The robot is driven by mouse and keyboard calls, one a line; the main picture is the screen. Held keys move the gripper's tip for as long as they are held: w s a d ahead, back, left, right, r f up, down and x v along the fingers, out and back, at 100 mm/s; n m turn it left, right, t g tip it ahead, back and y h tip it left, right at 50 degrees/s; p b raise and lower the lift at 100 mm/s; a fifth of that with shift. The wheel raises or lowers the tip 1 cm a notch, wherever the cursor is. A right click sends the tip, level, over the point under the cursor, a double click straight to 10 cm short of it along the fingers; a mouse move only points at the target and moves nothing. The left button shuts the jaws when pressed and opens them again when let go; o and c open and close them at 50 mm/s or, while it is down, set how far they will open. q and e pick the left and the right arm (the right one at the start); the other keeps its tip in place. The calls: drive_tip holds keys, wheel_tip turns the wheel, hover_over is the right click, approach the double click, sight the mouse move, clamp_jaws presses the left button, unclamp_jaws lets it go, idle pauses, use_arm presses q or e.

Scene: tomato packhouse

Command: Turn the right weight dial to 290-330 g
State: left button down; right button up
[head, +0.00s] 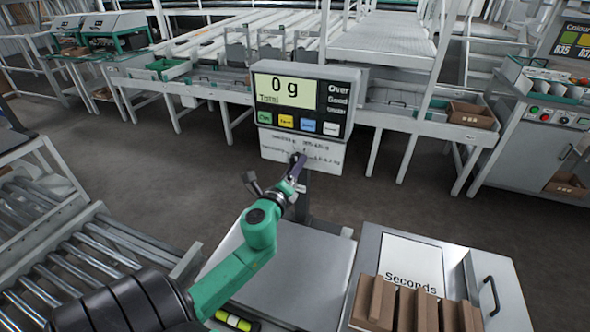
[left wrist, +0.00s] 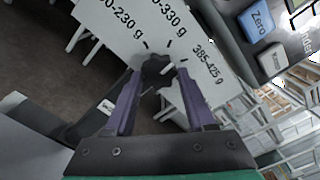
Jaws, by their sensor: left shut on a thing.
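The scale's display head (head: 300,100) stands upright on a post and reads "0 g Total". A white label panel (head: 272,152) hangs under it. My left gripper (head: 300,162) is at this panel, with its purple fingers (left wrist: 157,88) shut on a dark dial knob (left wrist: 157,68) in the left wrist view. Printed ranges surround the knob, including one ending "-330 g" above and "385-425 g" to its right; part of the text is cut off. I cannot tell where the knob points. The gripper largely covers the dial in the head view. My right gripper is not in view.
The bare scale platform (head: 290,275) lies below the display. To its right is a bench with a "Seconds" sheet (head: 408,262) and brown cartons (head: 420,310). A roller conveyor (head: 85,265) is on the left. Sorting tables stand behind.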

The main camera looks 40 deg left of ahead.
use_arm(q)
drive_tip(key=n, duration=0.4)
drive_tip(key=shift+n, duration=0.3)
idle(0.5)
drive_tip(key=shift+c, duration=1.3)
unclamp_jaws()
drive_tip(key=shift+s, duration=0.1)
drive_tip(key=b+v, duration=0.4)
drive_tip(key=v, duration=1)
drive_tip(key=shift+s, duration=0.25)
